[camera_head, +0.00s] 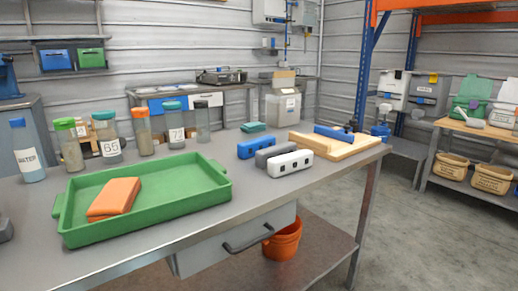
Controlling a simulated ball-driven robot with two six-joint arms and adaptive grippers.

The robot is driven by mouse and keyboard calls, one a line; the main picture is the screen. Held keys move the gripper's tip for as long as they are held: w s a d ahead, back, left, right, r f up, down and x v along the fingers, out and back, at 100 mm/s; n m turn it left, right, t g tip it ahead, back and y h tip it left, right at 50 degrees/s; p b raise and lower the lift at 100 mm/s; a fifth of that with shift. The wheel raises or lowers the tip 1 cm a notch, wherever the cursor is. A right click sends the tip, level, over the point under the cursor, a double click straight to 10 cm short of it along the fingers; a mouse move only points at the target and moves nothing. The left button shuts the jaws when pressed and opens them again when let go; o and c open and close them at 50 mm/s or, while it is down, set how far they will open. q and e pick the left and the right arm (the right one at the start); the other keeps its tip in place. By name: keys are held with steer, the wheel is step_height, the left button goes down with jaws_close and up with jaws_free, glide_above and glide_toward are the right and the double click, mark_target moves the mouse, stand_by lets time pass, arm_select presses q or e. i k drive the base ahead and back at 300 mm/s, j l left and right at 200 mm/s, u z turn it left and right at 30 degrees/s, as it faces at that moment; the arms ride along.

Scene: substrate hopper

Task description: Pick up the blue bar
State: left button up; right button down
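A blue bar (260,147) lies on the grey workbench (222,234), right of the green tray. A grey bar (276,154) and a white bar with dark square marks (290,163) lie close in front of it, roughly parallel. A second blue bar-shaped piece (333,133) rests on the light wooden board (342,149) further right. Neither of my grippers can be made out in this view.
The green tray (222,197) holds an orange block (114,198). Several jars, including one marked 65 (109,148), and a water bottle (29,160) stand behind it. A small teal block (253,127) lies behind the bars.

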mark_target(246, 150)
steer(key=i+u, duration=0.45)
steer(key=u, duration=0.25)
steer(key=i+l+u, duration=0.2)
steer(key=u, duration=0.2)
